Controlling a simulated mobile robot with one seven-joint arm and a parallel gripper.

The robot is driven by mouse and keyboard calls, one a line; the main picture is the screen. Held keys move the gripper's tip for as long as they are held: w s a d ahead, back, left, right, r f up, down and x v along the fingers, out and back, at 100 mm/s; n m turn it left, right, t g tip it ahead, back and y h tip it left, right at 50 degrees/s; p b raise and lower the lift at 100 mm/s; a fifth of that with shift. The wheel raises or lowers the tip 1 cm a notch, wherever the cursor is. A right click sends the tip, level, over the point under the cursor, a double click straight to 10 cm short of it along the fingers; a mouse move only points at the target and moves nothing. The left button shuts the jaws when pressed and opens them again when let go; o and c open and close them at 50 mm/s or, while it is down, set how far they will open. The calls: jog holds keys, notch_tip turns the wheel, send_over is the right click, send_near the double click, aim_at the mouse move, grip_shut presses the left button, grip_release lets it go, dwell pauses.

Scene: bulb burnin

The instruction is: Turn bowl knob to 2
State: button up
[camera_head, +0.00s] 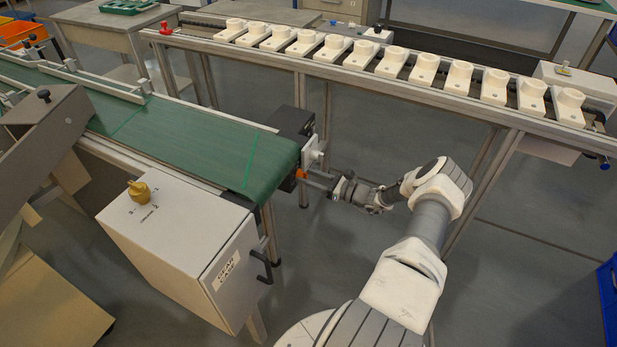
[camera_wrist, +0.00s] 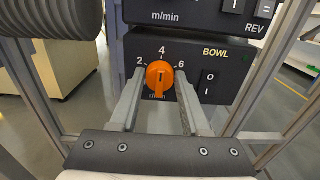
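The bowl knob (camera_wrist: 160,75) is orange and sits on a black panel (camera_wrist: 216,58) marked BOWL, with the figures 2, 4 and 6 around its top. A dark line shows on the knob's face, near upright; I cannot tell exactly which figure it marks. My gripper (camera_wrist: 160,80) is open, with one finger to the left and one to the right of the knob. Small gaps show beside the knob; contact is not clear. In the head view my gripper (camera_head: 322,180) reaches the conveyor's end, where a bit of orange (camera_head: 301,174) shows.
A rocker switch (camera_wrist: 208,84) marked 0 and 1 is right of the knob. Another panel (camera_wrist: 195,14), marked m/min and REV, is above. The green conveyor (camera_head: 180,135) and a grey box with a yellow knob (camera_head: 139,191) stand left. A rack with white holders (camera_head: 390,62) runs behind.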

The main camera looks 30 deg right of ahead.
grip_shut()
jog(key=shift+n, duration=0.4)
jog(key=n+b, duration=0.1)
jog(key=n, duration=1)
jog(key=shift+s+a+f, duration=0.1)
dwell(0.3)
jog(key=o, duration=0.5)
grip_release()
jog(key=shift+o, duration=0.2)
